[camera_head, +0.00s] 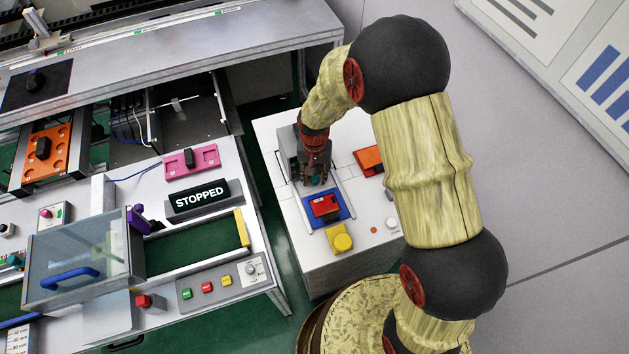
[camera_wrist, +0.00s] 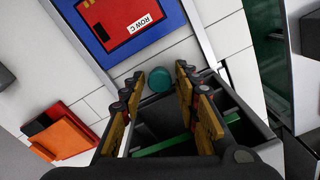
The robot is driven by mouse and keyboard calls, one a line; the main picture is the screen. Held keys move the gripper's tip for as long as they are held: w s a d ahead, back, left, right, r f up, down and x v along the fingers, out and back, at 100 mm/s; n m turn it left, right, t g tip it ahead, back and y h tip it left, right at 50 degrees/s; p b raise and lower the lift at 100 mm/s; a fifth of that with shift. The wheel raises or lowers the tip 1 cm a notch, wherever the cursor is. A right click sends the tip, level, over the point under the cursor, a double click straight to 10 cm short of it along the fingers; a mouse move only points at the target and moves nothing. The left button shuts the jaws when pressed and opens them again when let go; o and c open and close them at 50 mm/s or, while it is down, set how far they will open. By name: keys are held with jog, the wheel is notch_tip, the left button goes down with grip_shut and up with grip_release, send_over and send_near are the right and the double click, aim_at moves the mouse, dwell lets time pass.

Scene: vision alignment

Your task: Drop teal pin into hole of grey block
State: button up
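The teal pin (camera_wrist: 160,79) shows as a small round shape in the wrist view, between and just past my fingertips. In the head view it is a small teal spot (camera_head: 315,181) below my gripper (camera_head: 315,178). My gripper (camera_wrist: 160,75) is open, with a gap visible on each side of the pin. A grey block (camera_wrist: 230,101) with dark openings and a green strip lies under my fingers in the wrist view. In the head view the grey block (camera_head: 286,141) is partly hidden by my gripper. The pin's lower end and the hole cannot be made out.
A blue plate (camera_head: 337,218) with a red "ROW C" block (camera_head: 325,205) lies in front of my gripper. An orange block (camera_head: 368,160) is to the right, and a yellow block (camera_head: 340,240) is nearer. A separate workstation with a "STOPPED" sign (camera_head: 200,197) stands to the left.

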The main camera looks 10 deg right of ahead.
jog(key=c, duration=0.7)
jog(key=shift+r, duration=0.1)
jog(key=shift+c, duration=0.2)
